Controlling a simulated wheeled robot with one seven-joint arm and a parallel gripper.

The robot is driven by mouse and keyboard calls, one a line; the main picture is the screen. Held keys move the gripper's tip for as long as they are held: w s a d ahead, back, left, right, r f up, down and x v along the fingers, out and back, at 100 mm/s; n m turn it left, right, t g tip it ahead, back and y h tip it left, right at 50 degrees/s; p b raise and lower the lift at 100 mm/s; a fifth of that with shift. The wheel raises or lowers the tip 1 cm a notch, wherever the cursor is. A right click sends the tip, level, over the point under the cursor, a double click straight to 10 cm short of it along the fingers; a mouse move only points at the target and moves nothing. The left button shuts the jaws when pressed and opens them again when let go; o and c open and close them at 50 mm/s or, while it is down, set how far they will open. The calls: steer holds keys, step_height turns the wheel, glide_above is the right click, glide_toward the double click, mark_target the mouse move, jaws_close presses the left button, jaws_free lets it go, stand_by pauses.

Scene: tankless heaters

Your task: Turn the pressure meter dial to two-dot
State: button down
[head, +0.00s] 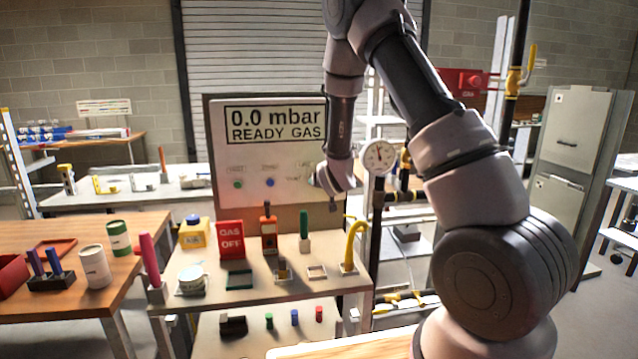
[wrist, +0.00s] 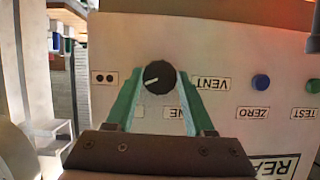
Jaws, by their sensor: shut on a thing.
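The pressure meter dial is a round black knob (wrist: 159,77) with a white pointer mark, on the panel in the wrist view. Its mark points to the lower left in that view, between the two-dot label (wrist: 104,78) on the left and a partly covered label (wrist: 172,113) below. The VENT label (wrist: 211,83) is to the right. My gripper (wrist: 160,82) is shut on the dial, with one green finger on each side. In the head view my gripper (head: 326,186) is at the panel's lower right and hides the dial.
The panel (head: 225,150) has a screen (head: 276,123) reading "0.0 mbar READY GAS". Blue (wrist: 261,82) and green (wrist: 313,85) buttons sit beside the dial. A round gauge (head: 379,157) on a pipe stands close right of my wrist. A bench (head: 210,305) with several fittings is below.

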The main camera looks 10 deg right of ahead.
stand_by(0.4)
steer(key=shift+c, duration=1.3)
jaws_free()
steer(key=v, duration=1)
steer(key=shift+s+r, duration=0.2)
steer(key=shift+s, duration=0.15)
steer(key=shift+d, duration=0.1)
